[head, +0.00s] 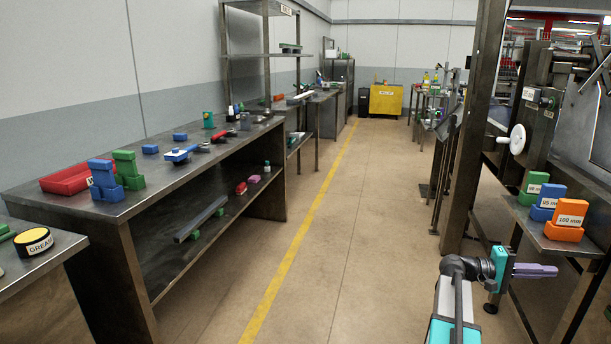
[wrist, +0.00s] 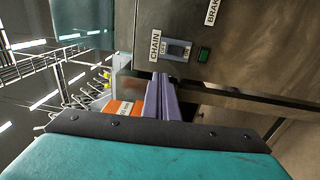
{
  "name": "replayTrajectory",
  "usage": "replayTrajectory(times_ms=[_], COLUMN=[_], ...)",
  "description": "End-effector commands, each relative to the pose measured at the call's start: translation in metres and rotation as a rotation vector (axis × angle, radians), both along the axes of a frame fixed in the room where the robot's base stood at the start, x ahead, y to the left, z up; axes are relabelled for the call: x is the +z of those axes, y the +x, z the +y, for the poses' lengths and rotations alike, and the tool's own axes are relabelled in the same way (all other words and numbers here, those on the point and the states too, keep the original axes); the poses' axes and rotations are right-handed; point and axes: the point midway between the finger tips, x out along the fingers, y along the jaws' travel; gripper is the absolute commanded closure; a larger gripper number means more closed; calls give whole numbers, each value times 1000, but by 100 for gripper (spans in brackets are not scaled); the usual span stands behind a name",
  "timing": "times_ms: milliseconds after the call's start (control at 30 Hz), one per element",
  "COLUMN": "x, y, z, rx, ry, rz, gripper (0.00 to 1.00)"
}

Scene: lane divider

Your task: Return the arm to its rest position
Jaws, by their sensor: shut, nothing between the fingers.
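My gripper (head: 535,270) shows at the lower right of the head view, at the end of my grey and teal arm. Its purple fingers point right, towards the shelf with the labelled blocks, and look closed together with nothing between them. In the wrist view the purple fingers (wrist: 160,97) lie side by side at the centre. Beyond them is a metal machine panel with a "CHAIN" label and a switch (wrist: 176,50). The orange block (wrist: 120,108) shows just left of the fingers, apart from them as far as I can tell.
Green (head: 533,187), blue (head: 547,202) and orange (head: 567,220) labelled blocks stand on the right shelf, above and right of my gripper. A dark post (head: 470,130) rises behind my arm. A long workbench (head: 150,200) stands left. The aisle with the yellow line (head: 300,225) is clear.

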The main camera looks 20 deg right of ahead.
Motion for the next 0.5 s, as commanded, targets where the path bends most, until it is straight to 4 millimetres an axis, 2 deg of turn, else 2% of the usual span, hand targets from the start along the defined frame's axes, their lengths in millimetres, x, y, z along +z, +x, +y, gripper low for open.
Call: replayTrajectory(times_ms=[33, 233, 367, 500], x=[-1, -29, -59, -99], y=[15, 75, 106, 131], z=[8, 51, 87, 131], rx=[23, 123, 189, 253], ry=[9, 56, 109, 192], rz=[9, 61, 86, 102], gripper=[100, 100, 100, 100])
